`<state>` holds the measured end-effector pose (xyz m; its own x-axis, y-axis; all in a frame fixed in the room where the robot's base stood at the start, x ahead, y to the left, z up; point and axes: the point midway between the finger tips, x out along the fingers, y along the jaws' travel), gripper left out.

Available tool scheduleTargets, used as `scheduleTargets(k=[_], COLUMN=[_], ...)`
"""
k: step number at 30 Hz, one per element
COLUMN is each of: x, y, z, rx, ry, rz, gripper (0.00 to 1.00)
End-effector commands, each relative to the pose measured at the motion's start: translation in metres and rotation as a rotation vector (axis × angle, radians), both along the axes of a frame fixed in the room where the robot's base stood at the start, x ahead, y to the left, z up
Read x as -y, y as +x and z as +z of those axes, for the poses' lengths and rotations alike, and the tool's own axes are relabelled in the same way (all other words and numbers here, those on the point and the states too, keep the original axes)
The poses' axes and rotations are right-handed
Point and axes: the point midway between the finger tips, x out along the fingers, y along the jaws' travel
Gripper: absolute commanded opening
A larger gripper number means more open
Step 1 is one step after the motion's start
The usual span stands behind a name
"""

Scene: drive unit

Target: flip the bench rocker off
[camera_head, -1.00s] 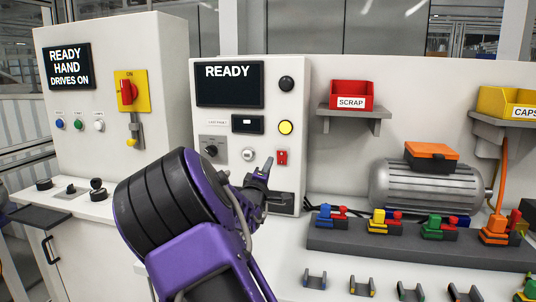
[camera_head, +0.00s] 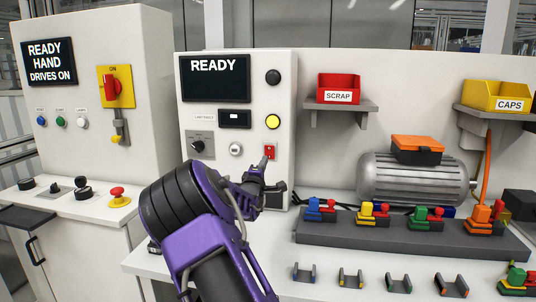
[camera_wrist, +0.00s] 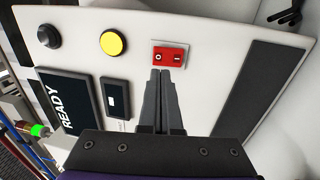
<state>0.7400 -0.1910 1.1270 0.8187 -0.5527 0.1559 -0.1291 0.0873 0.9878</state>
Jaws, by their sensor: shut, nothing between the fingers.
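The bench rocker is a small red switch (camera_head: 270,152) low on the white READY panel. In the wrist view the rocker (camera_wrist: 169,57) shows an O mark on its left half and an I mark on its right. Which half is pressed in is too small to tell. My gripper (camera_head: 265,161) is shut and empty, its tips pointing at the panel just below the rocker in the head view. In the wrist view the shut fingertips (camera_wrist: 160,71) end at the O side's lower edge. I cannot tell whether they touch it.
A yellow button (camera_head: 273,121) and a black button (camera_head: 273,77) sit above the rocker. A black knob (camera_head: 198,146) is to the left. A grey rack (camera_head: 400,236) with coloured parts stands right of my gripper. A red mushroom button (camera_head: 117,192) is on the left cabinet.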

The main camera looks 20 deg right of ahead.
Motion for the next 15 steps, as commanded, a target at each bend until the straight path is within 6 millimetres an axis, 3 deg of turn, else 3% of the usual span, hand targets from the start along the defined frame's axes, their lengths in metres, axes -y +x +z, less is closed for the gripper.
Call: scheduleTargets(k=[6,15], x=[0.023,0.038], y=[0.032,0.055], z=[0.007,0.011], rx=[0.003,0.000], ry=[-0.001,-0.001], rz=[-0.002,-0.001], gripper=[0.00,0.00])
